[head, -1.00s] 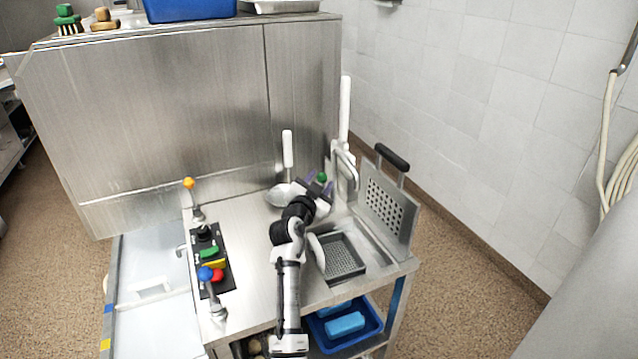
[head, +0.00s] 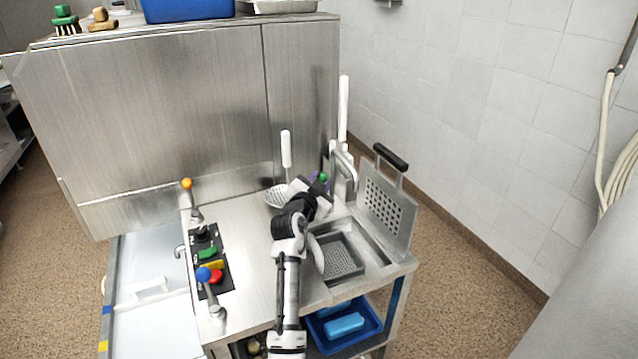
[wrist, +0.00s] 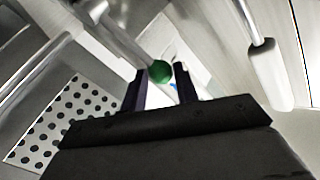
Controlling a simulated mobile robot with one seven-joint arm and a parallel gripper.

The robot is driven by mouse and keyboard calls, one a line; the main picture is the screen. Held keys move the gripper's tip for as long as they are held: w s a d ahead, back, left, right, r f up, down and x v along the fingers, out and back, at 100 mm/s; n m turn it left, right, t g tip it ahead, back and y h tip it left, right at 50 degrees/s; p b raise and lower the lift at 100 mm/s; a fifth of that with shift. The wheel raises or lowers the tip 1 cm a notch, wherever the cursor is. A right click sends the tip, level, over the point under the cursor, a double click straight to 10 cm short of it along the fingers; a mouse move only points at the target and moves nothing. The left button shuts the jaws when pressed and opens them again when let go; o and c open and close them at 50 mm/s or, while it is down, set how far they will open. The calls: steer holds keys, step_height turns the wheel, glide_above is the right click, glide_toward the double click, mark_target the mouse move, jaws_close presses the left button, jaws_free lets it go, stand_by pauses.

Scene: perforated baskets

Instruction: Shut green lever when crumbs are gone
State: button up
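The green knob (head: 323,177) of the lever is at the back of the steel counter, beside the metal pipework. In the wrist view the green knob (wrist: 160,71) appears between the tips of my gripper (wrist: 160,83). The two dark fingers stand apart, one on each side of it, with gaps visible. I cannot tell how far the knob lies beyond the fingertips. In the head view my gripper (head: 319,184) is close to the knob, and my wrist hides most of the lever's lower part. No crumbs can be made out.
A perforated basket (head: 343,259) sits in the counter, with an upright perforated plate (head: 386,207) behind it to the right. A ladle-like utensil (head: 286,150) stands left of my gripper. A control panel (head: 210,260) with coloured controls is at left.

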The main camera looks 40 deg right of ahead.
steer(key=o, duration=0.4)
steer(key=shift+c, duration=0.2)
steer(key=b+v, duration=0.3)
steer(key=v, duration=1)
steer(key=shift+s+a+b, duration=0.3)
